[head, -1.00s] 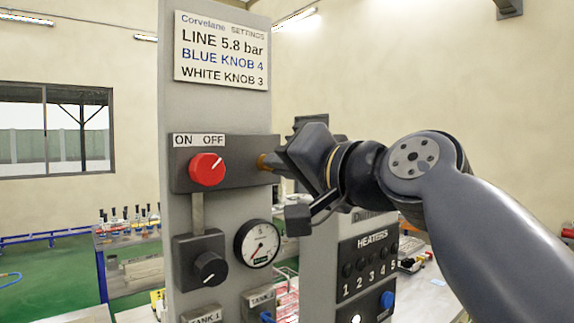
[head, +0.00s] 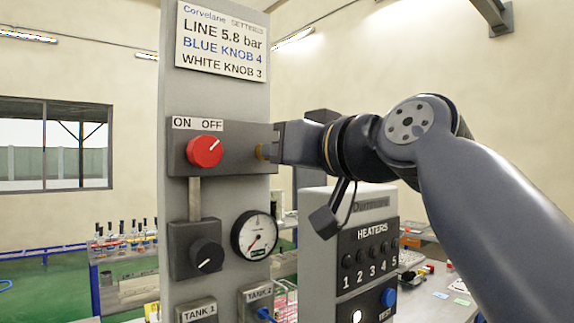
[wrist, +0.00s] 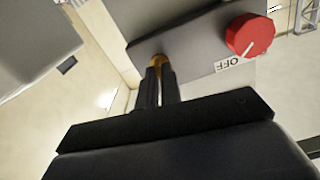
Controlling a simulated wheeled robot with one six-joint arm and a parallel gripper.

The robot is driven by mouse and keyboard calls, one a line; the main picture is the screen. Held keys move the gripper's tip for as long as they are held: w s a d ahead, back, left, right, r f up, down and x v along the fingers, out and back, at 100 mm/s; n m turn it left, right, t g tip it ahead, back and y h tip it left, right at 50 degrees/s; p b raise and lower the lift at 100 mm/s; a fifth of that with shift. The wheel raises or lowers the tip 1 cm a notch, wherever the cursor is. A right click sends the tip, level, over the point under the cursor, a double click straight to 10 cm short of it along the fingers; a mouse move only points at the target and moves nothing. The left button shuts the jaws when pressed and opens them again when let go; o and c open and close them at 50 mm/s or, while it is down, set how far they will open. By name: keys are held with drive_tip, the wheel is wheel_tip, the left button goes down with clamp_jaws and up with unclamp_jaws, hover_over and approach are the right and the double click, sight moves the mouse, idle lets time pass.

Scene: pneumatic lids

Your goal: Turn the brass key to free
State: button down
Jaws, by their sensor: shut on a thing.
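The brass key (head: 262,152) sits at the right end of the dark box on the grey panel, mostly hidden by my gripper. In the wrist view the brass key (wrist: 157,60) shows as a gold piece at the box face. My gripper (head: 277,147) reaches it from the right. In the wrist view its two dark fingers (wrist: 158,73) are shut on the key. The red knob (head: 205,151) is left of the key on the same box, under the ON and OFF labels, its white mark tilted up to the right. No wording for the key is readable.
A sign (head: 221,42) tops the panel. A black knob (head: 207,256) and a gauge (head: 254,235) are below the box. A heater box (head: 350,245) stands close behind, below my arm. A bench with bottles (head: 125,240) is at the left.

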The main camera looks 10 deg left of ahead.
drive_tip(key=n+b, duration=0.3)
drive_tip(key=n, duration=0.7)
drive_tip(key=shift+f, duration=0.1)
drive_tip(key=shift+b, duration=0.3)
idle(0.3)
drive_tip(key=c, duration=1.6)
unclamp_jaws()
drive_tip(key=b+v, duration=0.2)
drive_tip(key=v, duration=0.8)
drive_tip(key=shift+s+d+b, duration=0.25)
drive_tip(key=shift+s+b, duration=0.1)
